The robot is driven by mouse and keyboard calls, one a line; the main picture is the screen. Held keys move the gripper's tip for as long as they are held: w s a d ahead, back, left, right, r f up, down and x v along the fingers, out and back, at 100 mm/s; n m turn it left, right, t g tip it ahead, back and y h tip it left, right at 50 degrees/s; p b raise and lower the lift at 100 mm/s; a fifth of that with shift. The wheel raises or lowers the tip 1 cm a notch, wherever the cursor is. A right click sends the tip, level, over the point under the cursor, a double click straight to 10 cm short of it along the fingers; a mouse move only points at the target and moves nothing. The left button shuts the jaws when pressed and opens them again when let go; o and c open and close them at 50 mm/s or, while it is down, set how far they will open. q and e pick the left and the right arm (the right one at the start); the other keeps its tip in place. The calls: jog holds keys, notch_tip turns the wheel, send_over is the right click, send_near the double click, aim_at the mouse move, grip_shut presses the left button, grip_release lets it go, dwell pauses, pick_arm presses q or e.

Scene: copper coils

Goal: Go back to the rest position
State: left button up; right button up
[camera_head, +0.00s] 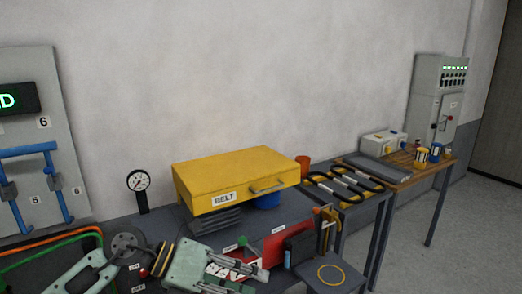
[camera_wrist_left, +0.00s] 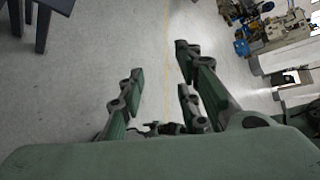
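My left arm comes in from the lower left of the head view. Its pale green gripper (camera_head: 256,281) is in front of the grey bench and hides part of a red and white sign there. In the left wrist view the gripper (camera_wrist_left: 157,78) has its fingers apart, with bare floor showing between them and nothing held. My right gripper is in neither view.
A yellow case marked BELT (camera_head: 237,177) lies on the bench beside a dial gauge (camera_head: 138,182). A grey stool-like block (camera_head: 330,277) is at the front right. A wooden table (camera_head: 408,160) stands farther right. Floor is clear beneath the left gripper.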

pick_arm(q)
jog(key=s+d+r+n+t+h, duration=0.1)
jog(key=d+r+n+t+h, duration=0.25)
jog(key=d+r+h, duration=0.35)
jog(key=w+a+r+n+t, duration=0.3)
jog(key=a+r+n+t, duration=0.2)
jog(key=n+t, duration=0.35)
jog(key=w+a+f+n+t+y, duration=0.2)
jog(key=a+f+n+t+y, duration=0.2)
jog(key=a+n+y, duration=0.4)
jog(key=w+a+f+n+t+y, duration=0.2)
jog(key=a+f+n+t+y, duration=0.15)
jog(key=n+y, duration=0.45)
jog(key=s+a+f+n+g+y, duration=0.35)
jog(key=a+f+n, duration=0.35)
jog(key=f, duration=0.4)
jog(key=s+a+f+n+g, duration=0.1)
jog(key=s+f+n+g, duration=0.2)
jog(key=s+f+g, duration=0.65)
jog(key=s+f+n+g, duration=0.2)
jog(key=s+f+g, duration=0.2)
jog(key=s+f, duration=1.1)
jog(key=f, duration=0.9)
jog(key=s+f, duration=0.2)
jog(key=f, duration=0.9)
jog(key=s+a+f+g, duration=0.2)
jog(key=s+a+f, duration=0.1)
jog(key=s+f, duration=1.4)
jog(key=shift+s+f, duration=0.25)
jog(key=shift+s, duration=0.1)
